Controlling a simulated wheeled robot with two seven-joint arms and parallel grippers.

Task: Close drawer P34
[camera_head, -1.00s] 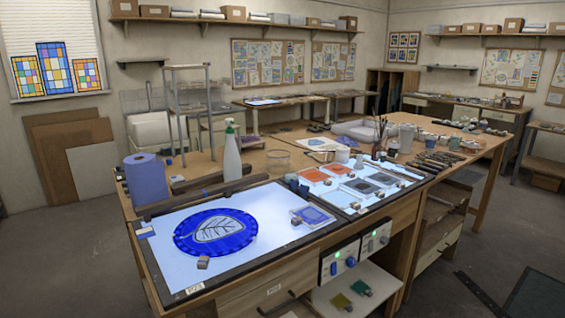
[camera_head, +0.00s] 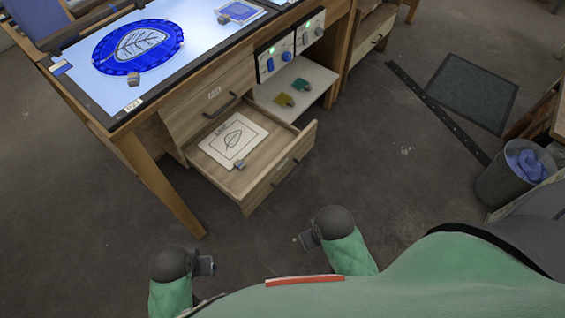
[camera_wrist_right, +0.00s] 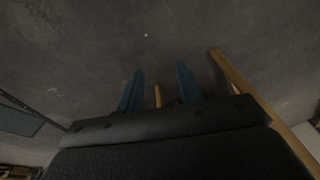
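A wooden drawer (camera_head: 285,165) stands pulled out below a shut upper drawer (camera_head: 198,112) in the light table's wooden cabinet. I cannot read a P34 label on the open drawer; the small label on the upper drawer is too blurred to tell. The open drawer has a dark handle on its front. A sheet with a leaf drawing (camera_head: 233,139) lies inside, with a small grey block on its edge. My left gripper (camera_head: 206,266) and right gripper (camera_head: 306,241) are low in front, apart from the drawer. The right wrist view shows the right gripper (camera_wrist_right: 160,90) open and empty.
A lit light table (camera_head: 85,75) with a blue glass disc is above the drawers. An open shelf (camera_head: 310,80) with coloured glass pieces sits right of them. A bin (camera_head: 515,175) and a dark mat (camera_head: 472,92) are at the right. The floor before the drawer is clear.

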